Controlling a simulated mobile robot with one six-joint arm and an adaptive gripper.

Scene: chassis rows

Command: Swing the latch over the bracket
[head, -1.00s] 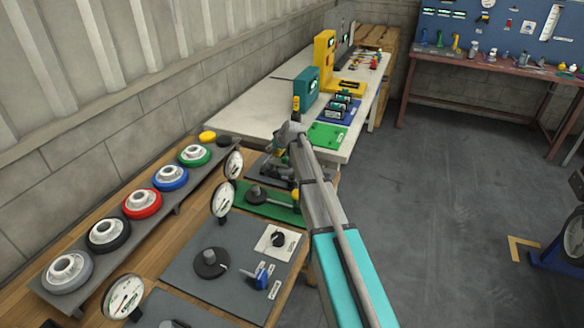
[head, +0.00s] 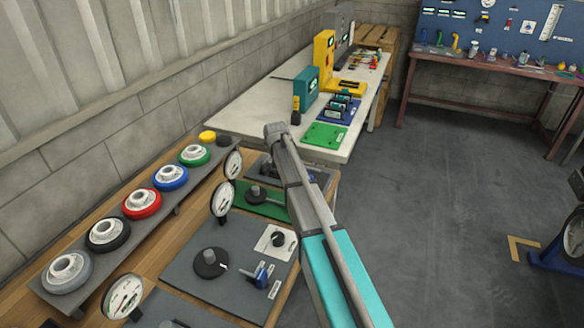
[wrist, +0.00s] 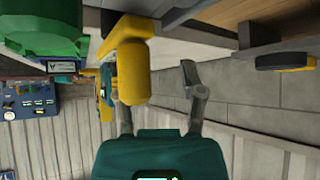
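In the head view a green panel (head: 245,208) lies on the wooden bench with a dark pivoted part (head: 255,193) on it. I take this for the latch; its right end is hidden behind my arm. I cannot make out the bracket. In the wrist view my gripper (wrist: 160,95) is open, its two fingers well apart. A rounded yellow piece (wrist: 134,75), perhaps the latch's grip, stands just beyond the left finger and overlaps its tip; the right finger is clear of it. I cannot tell whether they touch. In the head view my gripper is hidden.
Dial gauges (head: 222,198) stand along the bench beside the panels. A grey panel (head: 195,270) with knobs lies nearer. A rack (head: 52,295) of coloured wheels runs along the wall. A green body (wrist: 40,35) fills the wrist view's upper left.

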